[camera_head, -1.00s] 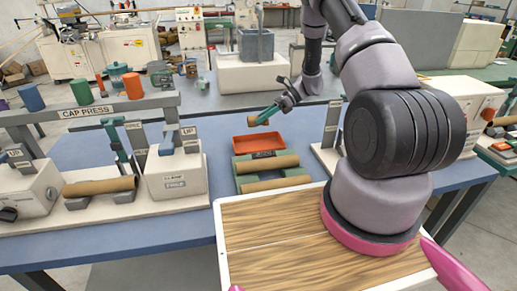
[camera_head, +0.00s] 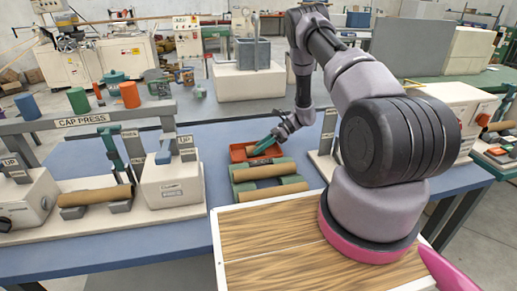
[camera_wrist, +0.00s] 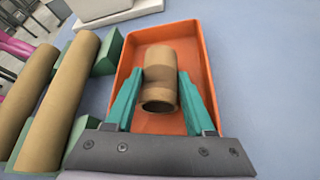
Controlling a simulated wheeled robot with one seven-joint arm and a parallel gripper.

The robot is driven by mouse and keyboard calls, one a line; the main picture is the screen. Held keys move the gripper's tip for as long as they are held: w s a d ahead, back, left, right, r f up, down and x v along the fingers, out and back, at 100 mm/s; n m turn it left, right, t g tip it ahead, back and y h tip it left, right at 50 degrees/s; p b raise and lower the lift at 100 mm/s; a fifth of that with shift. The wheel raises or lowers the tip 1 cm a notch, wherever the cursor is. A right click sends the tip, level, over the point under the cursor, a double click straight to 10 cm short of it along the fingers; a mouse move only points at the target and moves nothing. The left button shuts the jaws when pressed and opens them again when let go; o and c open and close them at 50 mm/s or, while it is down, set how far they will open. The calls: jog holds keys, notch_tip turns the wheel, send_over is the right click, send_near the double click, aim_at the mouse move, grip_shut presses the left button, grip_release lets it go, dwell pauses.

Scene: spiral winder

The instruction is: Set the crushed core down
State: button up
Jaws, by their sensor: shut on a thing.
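The crushed core (camera_wrist: 160,80) is a short brown cardboard tube with a dented middle. In the wrist view it lies between the teal fingers of my gripper (camera_wrist: 160,108), which is shut on it. The core is over or in the orange-red tray (camera_wrist: 203,60); I cannot tell whether it touches the tray floor. In the head view my gripper (camera_head: 264,146) is at the tray (camera_head: 238,155), its fingers reaching over the right side, and the core is hidden there.
Two longer brown tubes (camera_head: 272,192) lie on a green rack (camera_head: 240,174) just in front of the tray. Blue table surface (camera_wrist: 260,60) beside the tray is clear.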

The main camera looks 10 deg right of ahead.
jog(key=shift+f, duration=0.1)
jog(key=o, duration=1.3)
jog(key=v, duration=1.2)
jog(key=shift+r, duration=0.2)
jog(key=s+a+r+n+t+h, duration=0.1)
jog(key=s+a+r+n+h, duration=0.15)
jog(key=r, duration=0.75)
jog(key=s+a+r+n+h, duration=0.1)
jog(key=s+r+n, duration=0.2)
jog(key=r, duration=0.7)
jog(key=s+a+r+n+t+h, duration=0.1)
jog(key=s+r+n+h, duration=0.15)
jog(key=r, duration=0.75)
jog(key=s+r+n+t+h, duration=0.1)
jog(key=s+r+n+t, duration=0.1)
jog(key=s+r, duration=0.2)
jog(key=s+a+r+n+t+h, duration=0.1)
jog(key=s+r+n+t+h, duration=0.1)
jog(key=s, duration=0.8)
jog(key=s+r+n+t+h, duration=0.1)
jog(key=s+r+n+t, duration=0.2)
jog(key=s+r, duration=0.3)
jog(key=shift+s+a+r+n, duration=0.4)
jog(key=shift+s+n, duration=0.3)
jog(key=shift+s, duration=0.35)
